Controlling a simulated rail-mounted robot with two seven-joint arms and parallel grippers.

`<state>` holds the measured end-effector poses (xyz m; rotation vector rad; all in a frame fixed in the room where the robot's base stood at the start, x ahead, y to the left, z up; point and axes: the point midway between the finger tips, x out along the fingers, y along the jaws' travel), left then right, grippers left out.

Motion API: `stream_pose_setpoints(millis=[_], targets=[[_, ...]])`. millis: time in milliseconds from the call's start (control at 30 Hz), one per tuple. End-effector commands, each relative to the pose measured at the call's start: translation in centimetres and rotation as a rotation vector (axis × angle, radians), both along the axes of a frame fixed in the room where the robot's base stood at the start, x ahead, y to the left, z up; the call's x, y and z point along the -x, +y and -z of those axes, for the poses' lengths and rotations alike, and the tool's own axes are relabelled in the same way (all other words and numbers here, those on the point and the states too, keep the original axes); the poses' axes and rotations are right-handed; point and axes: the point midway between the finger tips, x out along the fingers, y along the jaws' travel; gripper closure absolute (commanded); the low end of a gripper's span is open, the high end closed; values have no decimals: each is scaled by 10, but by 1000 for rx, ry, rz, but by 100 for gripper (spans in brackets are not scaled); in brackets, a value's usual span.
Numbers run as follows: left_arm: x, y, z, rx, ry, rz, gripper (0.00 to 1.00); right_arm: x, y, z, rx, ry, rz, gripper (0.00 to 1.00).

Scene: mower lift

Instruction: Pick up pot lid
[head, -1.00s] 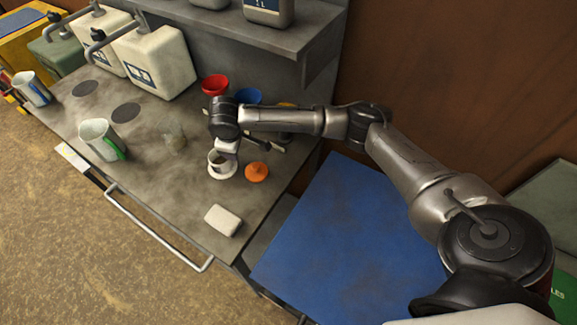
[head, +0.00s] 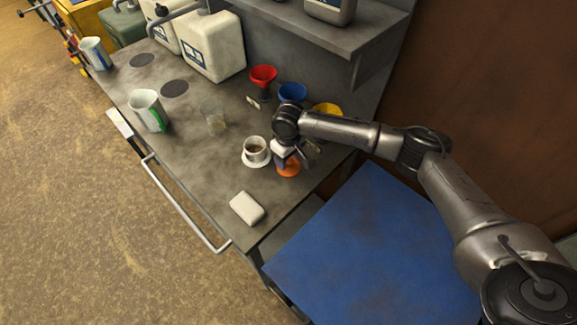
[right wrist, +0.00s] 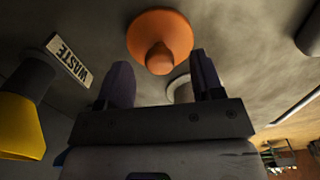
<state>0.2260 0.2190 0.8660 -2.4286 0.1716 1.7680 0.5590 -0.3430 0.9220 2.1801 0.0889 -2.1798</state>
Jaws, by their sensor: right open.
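The orange pot lid (head: 289,168), a round disc with a knob, lies on the grey bench near its right end, just right of a white cup (head: 256,150) on a saucer. In the right wrist view the lid (right wrist: 160,36) shows with its knob ahead of and between the fingers. My right gripper (right wrist: 160,80) is open and empty; in the head view the gripper (head: 286,158) is over the lid and partly covers it. I cannot tell how far the fingers are from the knob. My left gripper is not in view.
Red (head: 263,75), blue (head: 292,93) and yellow (head: 327,109) funnels stand behind the lid. A white block (head: 246,208) lies near the front edge. A glass beaker (head: 214,118) and a jug (head: 148,111) stand left. A WASTE label (right wrist: 69,60) shows in the wrist view.

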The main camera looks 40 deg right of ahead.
Motion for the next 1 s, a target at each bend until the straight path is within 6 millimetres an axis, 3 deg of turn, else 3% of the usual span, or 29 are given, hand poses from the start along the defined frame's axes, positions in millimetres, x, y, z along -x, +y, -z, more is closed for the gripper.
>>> stream_pose_setpoints(millis=[167,400,900,1000], targets=[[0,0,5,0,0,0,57,0,0,23,0,1,0,39],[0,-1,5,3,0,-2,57,0,0,24,1,0,0,39],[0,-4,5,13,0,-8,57,0,0,24,1,0,0,87],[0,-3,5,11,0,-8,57,0,0,23,1,0,0,92]])
